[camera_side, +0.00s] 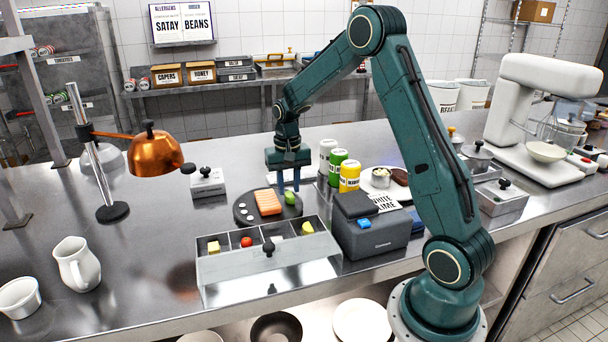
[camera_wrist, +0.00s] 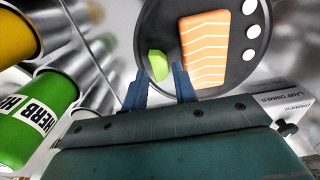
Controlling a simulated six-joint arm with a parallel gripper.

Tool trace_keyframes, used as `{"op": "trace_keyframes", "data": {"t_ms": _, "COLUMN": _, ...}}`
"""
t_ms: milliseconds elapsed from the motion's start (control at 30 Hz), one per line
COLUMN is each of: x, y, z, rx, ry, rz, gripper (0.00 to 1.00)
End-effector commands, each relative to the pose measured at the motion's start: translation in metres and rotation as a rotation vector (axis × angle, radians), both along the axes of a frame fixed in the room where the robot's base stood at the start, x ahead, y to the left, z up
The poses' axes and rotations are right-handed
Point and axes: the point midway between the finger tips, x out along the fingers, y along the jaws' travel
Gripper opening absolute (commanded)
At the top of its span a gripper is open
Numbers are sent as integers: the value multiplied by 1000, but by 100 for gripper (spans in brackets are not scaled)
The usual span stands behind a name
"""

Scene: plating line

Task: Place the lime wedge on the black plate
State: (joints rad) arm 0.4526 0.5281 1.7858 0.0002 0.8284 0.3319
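The black plate (camera_side: 243,218) lies on the steel counter behind the divided bin. It carries an orange salmon piece (camera_side: 267,202) and several small white dots. The green lime wedge (camera_side: 290,198) is at the plate's right side in the side view. In the wrist view the lime wedge (camera_wrist: 157,66) overlaps the edge of the plate (camera_wrist: 212,10), beside the salmon (camera_wrist: 205,50); I cannot tell whether it lies wholly inside the rim. My gripper (camera_side: 289,188) points down just above the lime wedge. In the wrist view its fingers (camera_wrist: 160,78) are apart, with gaps beside the wedge.
White, green and yellow cans (camera_side: 338,168) stand close to the right of my gripper. The divided bin (camera_side: 270,268) is in front of the plate, with a dark grey box (camera_side: 370,235) to its right. A copper lamp (camera_side: 150,155) hangs to the left.

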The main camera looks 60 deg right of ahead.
Motion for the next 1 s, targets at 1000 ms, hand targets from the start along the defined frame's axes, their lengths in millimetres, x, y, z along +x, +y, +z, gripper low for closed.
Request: {"op": "trace_keyframes", "data": {"t_ms": 1000, "x": 0, "y": 0, "z": 104, "rx": -1, "ry": -1, "rz": 0, "gripper": 28}}
